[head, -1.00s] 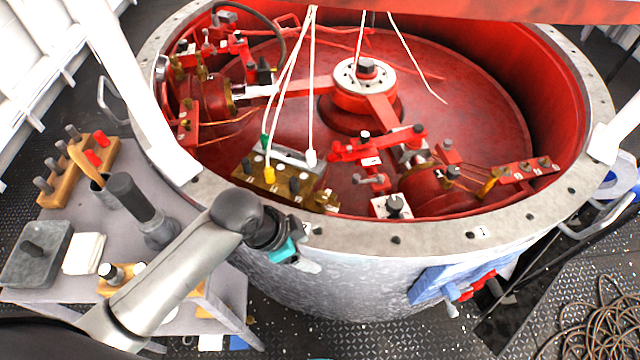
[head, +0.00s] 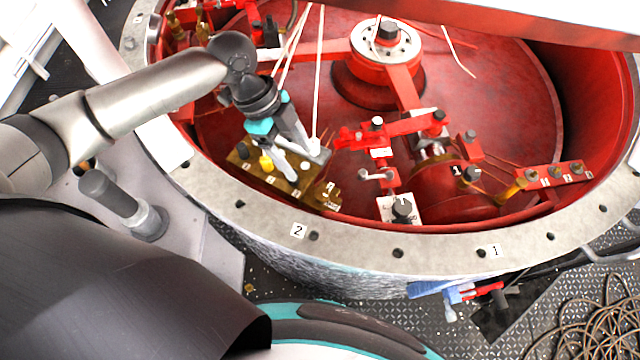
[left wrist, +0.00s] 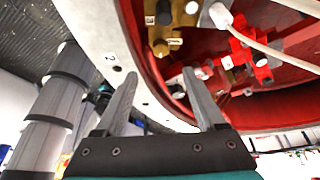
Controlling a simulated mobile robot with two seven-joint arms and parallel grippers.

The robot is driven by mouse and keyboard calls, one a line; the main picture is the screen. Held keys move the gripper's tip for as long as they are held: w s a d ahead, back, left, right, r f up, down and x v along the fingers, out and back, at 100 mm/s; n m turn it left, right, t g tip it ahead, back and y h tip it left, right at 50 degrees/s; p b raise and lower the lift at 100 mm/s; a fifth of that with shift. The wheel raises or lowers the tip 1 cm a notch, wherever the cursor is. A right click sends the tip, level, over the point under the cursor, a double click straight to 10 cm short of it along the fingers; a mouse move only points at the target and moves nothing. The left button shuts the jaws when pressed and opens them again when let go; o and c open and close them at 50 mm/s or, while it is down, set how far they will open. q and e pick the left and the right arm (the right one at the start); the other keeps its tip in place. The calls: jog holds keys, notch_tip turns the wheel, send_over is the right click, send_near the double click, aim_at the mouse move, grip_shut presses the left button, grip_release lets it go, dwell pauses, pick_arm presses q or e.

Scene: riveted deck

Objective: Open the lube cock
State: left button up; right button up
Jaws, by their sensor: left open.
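My left gripper (head: 302,162) is open and empty, over the near rim of the red tub, above a brass valve block (head: 287,187). The block carries dark knobs and a yellow one. A small brass cock-like fitting (head: 328,196) sits at its right end; I cannot tell for sure that it is the lube cock. In the left wrist view the gripper's fingers (left wrist: 160,75) are spread, and the brass fitting (left wrist: 165,46) shows beyond them, apart from them. My right gripper is not in view.
The grey flange (head: 350,241) with bolt holes runs around the tub. White cords (head: 318,80) hang by the left gripper. Red linkages (head: 385,150) and a white plate with a black knob (head: 402,209) stand to the right. Coiled hose (head: 595,325) lies on the deck.

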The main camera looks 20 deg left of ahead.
aim_at(321, 193)
pick_arm(q)
jog(key=b+x, duration=0.1)
jog(key=x, duration=1.1)
jog(key=shift+w+f+b, duration=0.1)
jog(key=shift+b, duration=0.2)
grip_shut()
